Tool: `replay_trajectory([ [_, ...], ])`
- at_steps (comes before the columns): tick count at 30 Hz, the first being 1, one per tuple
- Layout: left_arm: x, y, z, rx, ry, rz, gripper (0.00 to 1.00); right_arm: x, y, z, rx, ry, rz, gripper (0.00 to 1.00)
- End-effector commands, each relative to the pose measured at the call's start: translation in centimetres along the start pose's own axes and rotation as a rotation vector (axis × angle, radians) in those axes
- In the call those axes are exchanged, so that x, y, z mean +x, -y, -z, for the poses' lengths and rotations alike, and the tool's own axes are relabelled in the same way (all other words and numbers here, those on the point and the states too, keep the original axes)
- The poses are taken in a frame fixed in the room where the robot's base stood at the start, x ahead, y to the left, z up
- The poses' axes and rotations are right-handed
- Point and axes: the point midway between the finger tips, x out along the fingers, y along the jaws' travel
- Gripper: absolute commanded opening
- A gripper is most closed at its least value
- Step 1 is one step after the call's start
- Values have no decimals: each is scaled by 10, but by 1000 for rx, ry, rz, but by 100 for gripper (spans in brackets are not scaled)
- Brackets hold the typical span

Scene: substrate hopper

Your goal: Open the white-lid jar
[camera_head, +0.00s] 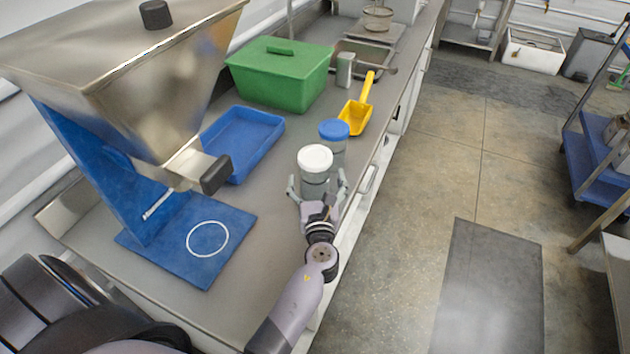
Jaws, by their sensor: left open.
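The white-lid jar (315,180) stands upright on the grey counter, near its right edge. Its white lid (315,158) sits on top. My left gripper (317,188) is open at the jar's near side, with one finger to each side of the jar's body, below the lid. I cannot tell whether the fingers touch the jar. A blue-lid jar (334,135) stands just behind it, partly hidden by the white-lid jar. My right gripper is not in view.
A metal hopper (130,75) on a blue stand (185,250) fills the left. The counter left of the jar is clear.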

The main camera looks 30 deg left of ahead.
Motion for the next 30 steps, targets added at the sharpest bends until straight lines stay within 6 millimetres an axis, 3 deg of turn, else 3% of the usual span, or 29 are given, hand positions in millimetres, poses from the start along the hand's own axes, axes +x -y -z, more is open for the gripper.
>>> replay_trajectory([
  [9,43,-1,6,0,1,-1,87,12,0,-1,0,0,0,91],
  [17,46,-1,5,0,0,0,87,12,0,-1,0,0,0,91],
  [30,46,-1,5,-1,0,0,59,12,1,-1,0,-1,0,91],
])
